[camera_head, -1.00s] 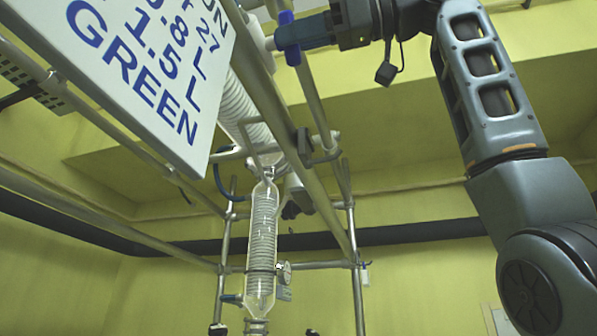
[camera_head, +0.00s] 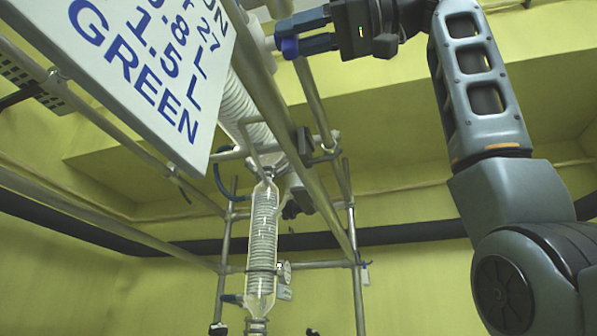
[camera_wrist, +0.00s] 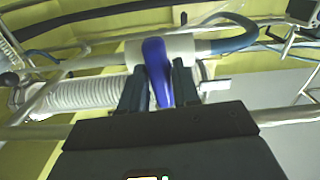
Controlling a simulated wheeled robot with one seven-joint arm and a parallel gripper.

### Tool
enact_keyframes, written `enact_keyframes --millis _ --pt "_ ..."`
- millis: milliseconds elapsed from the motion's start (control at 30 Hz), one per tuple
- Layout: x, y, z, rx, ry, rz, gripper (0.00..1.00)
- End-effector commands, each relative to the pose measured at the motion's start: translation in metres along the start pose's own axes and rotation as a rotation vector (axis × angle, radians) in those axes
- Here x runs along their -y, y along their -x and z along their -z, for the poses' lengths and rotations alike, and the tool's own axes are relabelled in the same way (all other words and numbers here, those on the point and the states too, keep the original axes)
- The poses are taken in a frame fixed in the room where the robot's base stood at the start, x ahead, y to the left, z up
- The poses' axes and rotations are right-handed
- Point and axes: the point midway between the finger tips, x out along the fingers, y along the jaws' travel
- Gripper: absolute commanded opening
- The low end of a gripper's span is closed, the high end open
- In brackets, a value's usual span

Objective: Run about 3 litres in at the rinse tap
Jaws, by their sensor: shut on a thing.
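A blue tap lever (camera_wrist: 156,70) sits on a white valve body (camera_wrist: 188,47) in the wrist view. My gripper (camera_wrist: 157,88) is shut on the lever, one finger on each side of it. In the head view my gripper (camera_head: 296,34) reaches in from the top right, and the lever (camera_head: 290,48) shows at its fingertips. The valve body (camera_head: 262,38) is partly hidden behind the sign's edge and the fingers. A dark blue hose (camera_wrist: 230,42) runs from the valve's right end. No level or flowing water can be made out.
A white sign (camera_head: 150,70) with blue lettering, including GREEN, hangs at the upper left, close to the valve. A glass coil condenser (camera_head: 263,235) stands in a metal pipe frame (camera_head: 222,270). A white corrugated hose (camera_head: 240,115) runs behind the frame.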

Motion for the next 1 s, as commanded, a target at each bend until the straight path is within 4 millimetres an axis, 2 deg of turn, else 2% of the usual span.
enact_keyframes --millis 300,700,733,900,1000 --pt "-0.0003 0.0004 0.0006 -0.002 -0.076 -0.001 0.01" --pt "-0.0004 0.0005 0.0007 -0.002 -0.080 -0.001 0.01" --pt "-0.0004 0.0005 0.0007 -0.002 -0.080 -0.001 0.34" --pt "-0.0003 0.0004 0.0005 -0.001 -0.079 -0.001 0.49" --pt "-0.0002 0.0003 0.0004 -0.001 -0.079 -0.001 0.49"
